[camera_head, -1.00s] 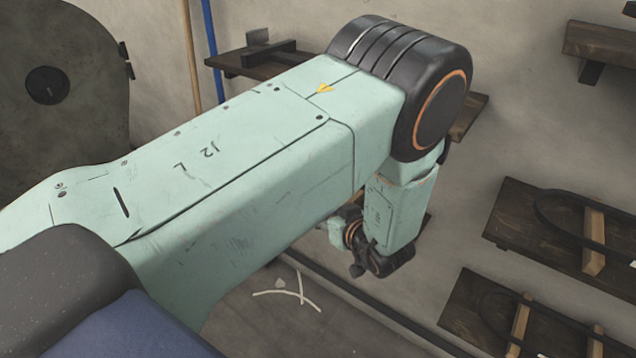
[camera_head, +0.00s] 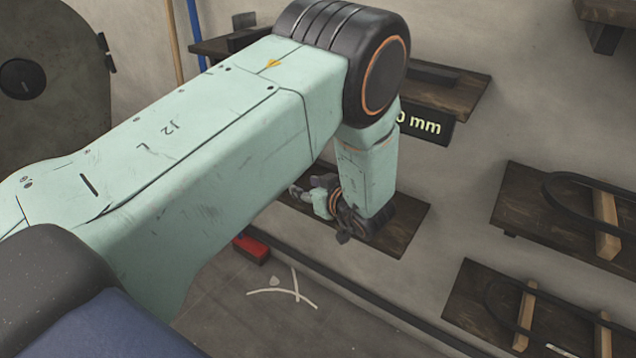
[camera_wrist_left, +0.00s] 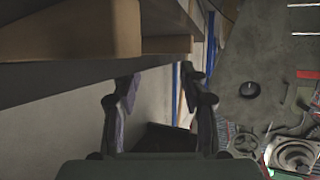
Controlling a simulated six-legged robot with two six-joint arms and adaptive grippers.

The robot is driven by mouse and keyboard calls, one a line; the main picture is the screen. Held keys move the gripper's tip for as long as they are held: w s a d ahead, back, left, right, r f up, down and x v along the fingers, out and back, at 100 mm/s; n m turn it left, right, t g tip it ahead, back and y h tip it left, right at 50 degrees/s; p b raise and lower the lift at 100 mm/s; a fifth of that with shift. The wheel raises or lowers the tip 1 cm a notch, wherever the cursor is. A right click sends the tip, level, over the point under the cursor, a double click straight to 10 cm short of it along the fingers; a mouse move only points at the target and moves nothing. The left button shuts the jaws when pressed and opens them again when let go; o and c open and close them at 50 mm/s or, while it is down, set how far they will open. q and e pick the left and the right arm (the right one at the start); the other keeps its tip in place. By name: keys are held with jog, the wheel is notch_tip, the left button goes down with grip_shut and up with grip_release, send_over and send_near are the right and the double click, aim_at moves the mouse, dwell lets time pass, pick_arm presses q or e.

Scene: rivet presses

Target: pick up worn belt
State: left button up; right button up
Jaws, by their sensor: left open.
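Black belts lie looped around wooden blocks on two wall shelves at the right of the head view: an upper belt (camera_head: 572,191) and a lower belt (camera_head: 490,300). I cannot tell which is the worn one. My left gripper (camera_head: 301,190) shows small behind my forearm, over a lower dark shelf, well left of those belts. In the left wrist view my left gripper (camera_wrist_left: 163,95) is open, with nothing between its fingers. My right gripper is not in view.
A dark shelf (camera_head: 400,228), a red box (camera_head: 251,247) and pale scraps (camera_head: 283,291) lie around my forearm. A "0 mm" sign (camera_head: 424,127) hangs behind.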

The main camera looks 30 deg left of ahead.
pick_arm(q)
jog(key=shift+x, duration=0.8)
jog(key=shift+c, duration=0.2)
grip_shut()
